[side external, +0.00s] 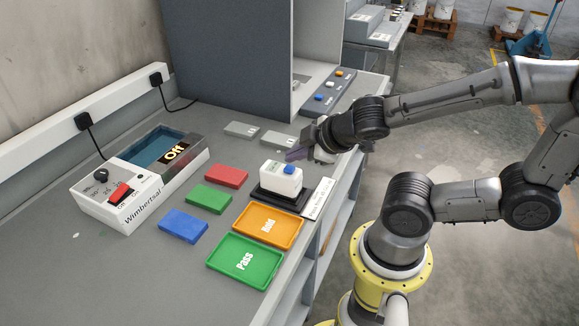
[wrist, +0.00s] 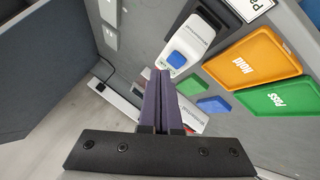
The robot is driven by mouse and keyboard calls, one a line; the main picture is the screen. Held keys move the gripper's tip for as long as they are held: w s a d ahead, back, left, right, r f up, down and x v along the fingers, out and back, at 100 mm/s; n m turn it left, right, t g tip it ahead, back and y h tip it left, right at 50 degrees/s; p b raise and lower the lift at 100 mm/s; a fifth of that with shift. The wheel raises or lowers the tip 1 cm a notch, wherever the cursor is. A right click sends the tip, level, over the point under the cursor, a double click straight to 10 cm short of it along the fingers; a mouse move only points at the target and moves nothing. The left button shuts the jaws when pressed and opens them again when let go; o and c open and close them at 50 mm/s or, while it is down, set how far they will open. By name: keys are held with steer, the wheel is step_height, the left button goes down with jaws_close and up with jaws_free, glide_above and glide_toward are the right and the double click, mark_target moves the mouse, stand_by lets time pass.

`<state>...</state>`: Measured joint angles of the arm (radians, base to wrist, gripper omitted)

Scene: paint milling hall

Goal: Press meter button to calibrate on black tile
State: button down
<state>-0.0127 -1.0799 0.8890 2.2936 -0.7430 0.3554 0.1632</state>
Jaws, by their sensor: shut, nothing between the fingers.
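The meter (side external: 279,180) is a small white box with a blue button (side external: 289,169) on top. It rests on the black tile (side external: 297,203) on the grey bench. In the wrist view the meter (wrist: 194,36) and its blue button (wrist: 177,59) lie just beyond my fingertips, to their upper right. My gripper (side external: 289,156) is shut and empty, its purple fingers above and beside the button. The fingers (wrist: 160,73) appear apart from the button; the exact gap is hard to judge.
An orange Hold tray (side external: 246,232) and green Pass tray (side external: 226,264) lie in front of the meter. Red (side external: 226,176), green (side external: 208,199) and blue (side external: 183,226) panels lie left. A white bath unit (side external: 130,214) shows Off. A grey partition (side external: 225,60) stands behind.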

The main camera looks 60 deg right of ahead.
stand_by(0.3)
steer(key=shift+r, duration=2.5)
steer(key=m+g+y, duration=0.3)
steer(key=m, duration=0.2)
glide_toward(294, 173)
steer(key=s+a+r, duration=0.3)
steer(key=a+r, duration=0.1)
steer(key=a, duration=0.1)
steer(key=shift+s, duration=0.2)
